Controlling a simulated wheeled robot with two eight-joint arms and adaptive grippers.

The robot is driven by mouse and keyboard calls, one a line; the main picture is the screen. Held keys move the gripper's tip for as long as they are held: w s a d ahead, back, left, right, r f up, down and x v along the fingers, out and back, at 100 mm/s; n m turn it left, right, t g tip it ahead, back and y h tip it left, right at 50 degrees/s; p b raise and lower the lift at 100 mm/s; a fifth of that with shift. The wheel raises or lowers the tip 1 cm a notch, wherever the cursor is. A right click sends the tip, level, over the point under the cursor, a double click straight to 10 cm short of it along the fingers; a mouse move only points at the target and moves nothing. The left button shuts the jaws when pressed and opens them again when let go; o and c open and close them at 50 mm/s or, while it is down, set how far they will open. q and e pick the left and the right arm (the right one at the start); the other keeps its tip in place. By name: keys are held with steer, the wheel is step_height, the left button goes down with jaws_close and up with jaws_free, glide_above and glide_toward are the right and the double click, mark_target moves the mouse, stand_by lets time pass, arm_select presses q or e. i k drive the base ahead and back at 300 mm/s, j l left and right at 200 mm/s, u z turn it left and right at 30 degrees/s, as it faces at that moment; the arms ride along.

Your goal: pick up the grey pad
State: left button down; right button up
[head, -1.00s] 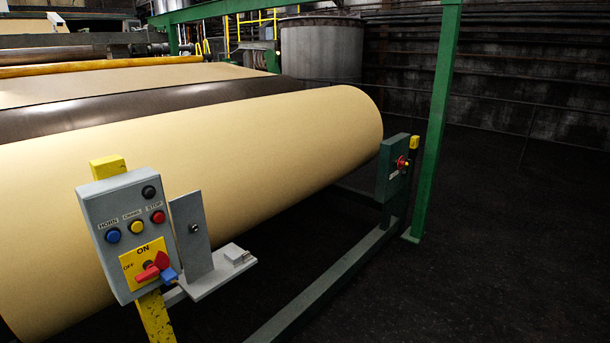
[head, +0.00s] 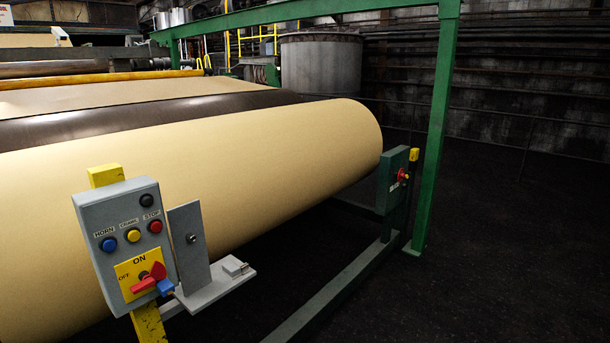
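A small grey block (head: 235,266), which may be the grey pad, lies on the right end of a flat light-grey shelf (head: 212,289). It is small in the picture, so its exact shape is hard to tell. The shelf sticks out to the right of a grey control box (head: 92,217), below an upright grey plate (head: 188,245). Neither of my grippers is in the head view.
A large tan roll (head: 270,165) fills the space behind the box. The box is on a yellow post (head: 150,325). A green post (head: 437,140) and a dark-green stand (head: 394,182) rise at the right. Dark floor at the right is open.

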mark_target(231, 269)
steer(key=i+j, duration=0.25)
steer(key=i, duration=0.2)
steer(key=i+j, duration=0.25)
steer(key=i, duration=0.2)
steer(key=i+j, duration=0.25)
steer(key=i, duration=0.2)
steer(key=i+j+z, duration=0.1)
steer(key=i, duration=0.35)
steer(key=j, duration=0.15)
